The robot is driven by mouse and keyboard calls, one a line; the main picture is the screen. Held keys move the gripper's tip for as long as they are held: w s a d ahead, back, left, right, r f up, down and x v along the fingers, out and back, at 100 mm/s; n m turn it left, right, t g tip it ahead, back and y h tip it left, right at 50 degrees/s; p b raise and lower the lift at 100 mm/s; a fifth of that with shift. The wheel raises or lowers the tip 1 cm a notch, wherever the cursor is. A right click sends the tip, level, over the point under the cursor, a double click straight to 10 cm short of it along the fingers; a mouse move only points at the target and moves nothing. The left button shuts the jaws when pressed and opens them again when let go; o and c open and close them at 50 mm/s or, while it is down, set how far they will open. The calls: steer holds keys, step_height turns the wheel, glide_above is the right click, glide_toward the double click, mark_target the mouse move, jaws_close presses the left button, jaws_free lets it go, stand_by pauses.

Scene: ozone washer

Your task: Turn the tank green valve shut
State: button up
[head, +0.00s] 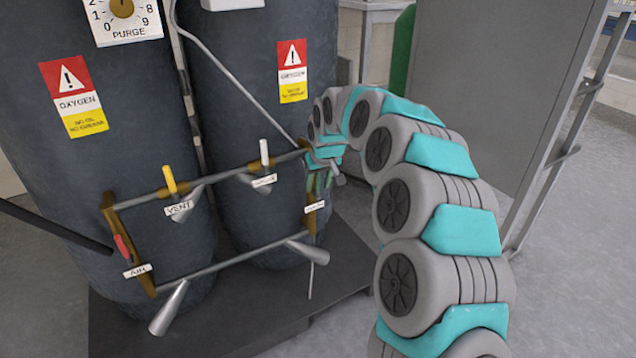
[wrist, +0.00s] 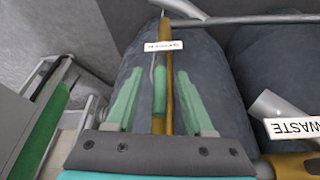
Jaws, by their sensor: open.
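The green valve handle (wrist: 160,92) shows in the wrist view as a short green lever lying roughly along a vertical brass pipe (wrist: 167,72). My gripper (wrist: 159,75) is open, with one pale green finger on each side of the handle and pipe. Gaps show on both sides, so the fingers look apart from the handle. In the head view my gripper (head: 319,184) is at the right end of the pipe frame, just above a small white label (head: 314,207). There, my wrist and fingers mostly hide the green handle.
A yellow valve (head: 169,180), a white valve (head: 264,153) and a red valve (head: 122,247) sit along the pipe frame. Two dark tanks (head: 225,110) stand behind it. A grey cabinet (head: 490,90) stands at the right.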

steer(key=shift+c, duration=0.4)
jaws_close()
stand_by(0.9)
